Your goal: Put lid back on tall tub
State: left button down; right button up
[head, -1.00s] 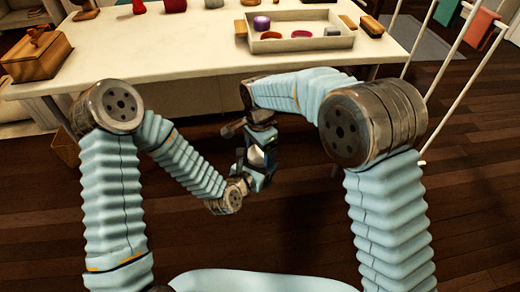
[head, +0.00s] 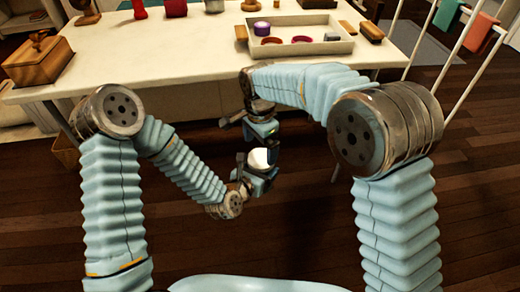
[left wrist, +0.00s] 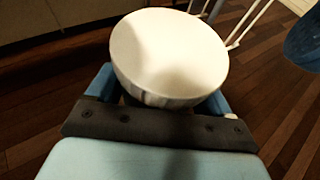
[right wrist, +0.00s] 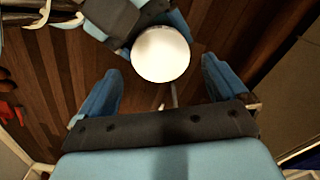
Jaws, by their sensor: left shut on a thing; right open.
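A round white piece with a smooth face and a ridged edge (left wrist: 168,55) is between the fingers of my left gripper (head: 258,163). It also shows as a white disc in the right wrist view (right wrist: 160,53). It looks like the tub's lid; whether the tub is beneath it is hidden. My left gripper is shut and points up, low in front of the table. My right gripper (head: 263,137) is open and empty, pointing down just above the white piece and apart from it.
The white table (head: 190,55) stands behind my grippers. On it are a wooden box (head: 38,60), a tray (head: 325,47) with a purple roll (head: 262,28) and rings, and small blocks. A white rack (head: 475,70) stands at right. The space around my grippers is clear above the wooden floor.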

dwell(0.3)
jog(key=n, duration=0.2)
jog(key=a+n, duration=0.1)
jog(key=n, duration=0.1)
jog(key=r+n, duration=0.1)
jog(key=shift+w+a+n, duration=0.15)
jog(key=shift+a+n, duration=0.05)
jog(key=shift+n, duration=0.2)
notch_tip(320, 180, up, 3)
jog(key=w+a+n+y, duration=0.1)
jog(key=a+n, duration=0.2)
jog(key=n, duration=1.2)
jog(key=n+h, duration=0.1)
jog(key=n, duration=1.8)
send_over(261, 158)
jog(key=shift+f, duration=0.35)
jog(key=shift+f, duration=4)
